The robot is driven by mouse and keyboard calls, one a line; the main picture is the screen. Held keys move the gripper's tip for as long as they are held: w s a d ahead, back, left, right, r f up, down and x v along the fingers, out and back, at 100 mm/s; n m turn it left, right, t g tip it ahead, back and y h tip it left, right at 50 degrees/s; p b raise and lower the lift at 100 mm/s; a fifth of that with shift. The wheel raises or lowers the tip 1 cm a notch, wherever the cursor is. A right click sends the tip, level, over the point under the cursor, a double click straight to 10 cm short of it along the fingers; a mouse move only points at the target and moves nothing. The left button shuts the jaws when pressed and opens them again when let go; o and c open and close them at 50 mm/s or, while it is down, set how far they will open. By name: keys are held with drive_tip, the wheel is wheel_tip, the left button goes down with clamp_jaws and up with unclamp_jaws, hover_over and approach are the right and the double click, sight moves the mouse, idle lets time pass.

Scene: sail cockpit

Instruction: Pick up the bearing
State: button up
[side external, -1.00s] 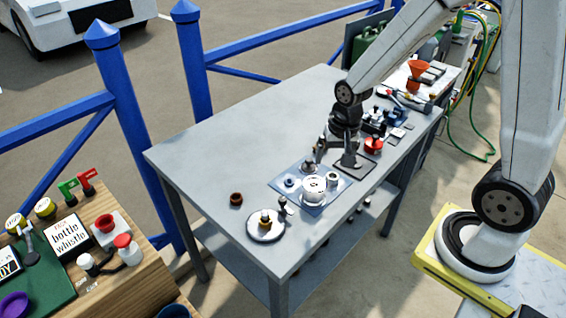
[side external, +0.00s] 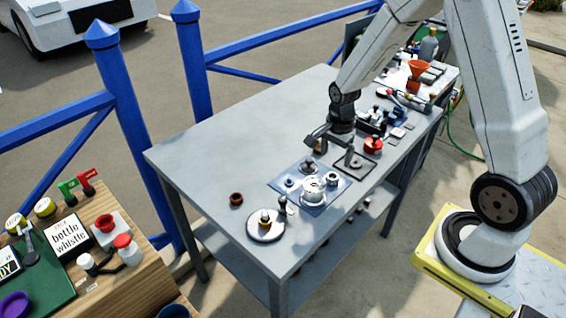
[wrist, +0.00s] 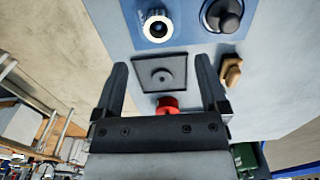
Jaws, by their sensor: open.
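A pale metal ring with a dark rim and hole (wrist: 157,27) stands on the blue mat (side external: 284,190) and looks like a bearing, though I cannot be sure. In the side view it seems to be the small pale ring (side external: 331,178) at the mat's right part. A dark square tray (wrist: 176,80) with a small round centre lies beside the mat. My gripper (wrist: 161,62) is open and empty, its fingers on either side of the tray in the wrist view. In the side view, my gripper (side external: 331,148) hangs above the table, behind the mat.
A dark knob (wrist: 222,15) and a larger white part (side external: 313,187) stand on the mat. A red part (side external: 373,145) is near the tray. A brown ring (side external: 236,199) and a white disc (side external: 265,236) lie at the front. The table's left back is clear.

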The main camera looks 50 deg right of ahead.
sight(332, 178)
drive_tip(key=shift+f, duration=0.95)
drive_tip(key=shift+s+a+f, duration=0.1)
drive_tip(key=shift+f, duration=2.5)
clamp_jaws()
drive_tip(key=shift+r, duration=0.15)
wheel_tip(332, 178, up, 10)
